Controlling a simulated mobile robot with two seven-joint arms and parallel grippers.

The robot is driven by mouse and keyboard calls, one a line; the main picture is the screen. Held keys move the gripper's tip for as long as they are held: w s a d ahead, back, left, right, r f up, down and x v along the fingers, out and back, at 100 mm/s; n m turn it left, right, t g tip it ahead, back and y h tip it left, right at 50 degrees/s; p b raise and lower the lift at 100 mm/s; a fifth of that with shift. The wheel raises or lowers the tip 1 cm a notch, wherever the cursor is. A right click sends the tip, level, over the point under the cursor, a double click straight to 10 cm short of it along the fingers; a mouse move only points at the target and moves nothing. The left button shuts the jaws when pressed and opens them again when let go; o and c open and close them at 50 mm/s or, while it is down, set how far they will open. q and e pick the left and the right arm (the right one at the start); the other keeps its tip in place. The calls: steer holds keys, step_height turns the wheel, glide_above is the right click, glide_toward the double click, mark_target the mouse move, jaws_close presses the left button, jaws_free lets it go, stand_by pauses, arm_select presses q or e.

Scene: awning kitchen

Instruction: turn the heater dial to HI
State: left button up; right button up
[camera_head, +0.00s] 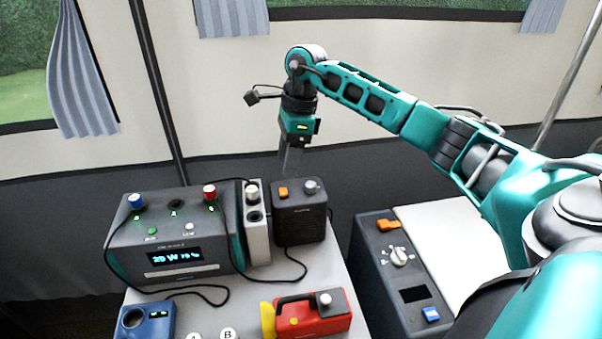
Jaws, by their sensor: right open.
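A dark unit at the right has a round white dial (399,256) on its sloped panel, with small marks around it that I cannot read. The dial's setting is too small to tell. A small black box (300,215) on the table also has a grey knob (311,186) and an orange switch on top. Which of the two is the heater is not clear from labels. My right gripper (291,160) is open, pointing down in the air above and behind the black box, apart from both knobs and well left of the white dial. My left gripper is out of view.
A grey device with a lit display (178,256) and cables stands at the left. A red tool (311,317) and a blue box (146,321) lie in front.

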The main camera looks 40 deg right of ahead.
mark_target(311, 184)
steer(key=d+r+h, duration=0.2)
steer(key=d+r, duration=0.1)
steer(key=d, duration=0.3)
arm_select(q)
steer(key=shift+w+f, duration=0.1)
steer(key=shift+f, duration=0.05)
arm_select(e)
step_height(311, 184, down, 12)
steer(key=shift+d+f, duration=0.15)
steer(key=shift+c, duration=0.2)
steer(key=c, duration=0.5)
jaws_close()
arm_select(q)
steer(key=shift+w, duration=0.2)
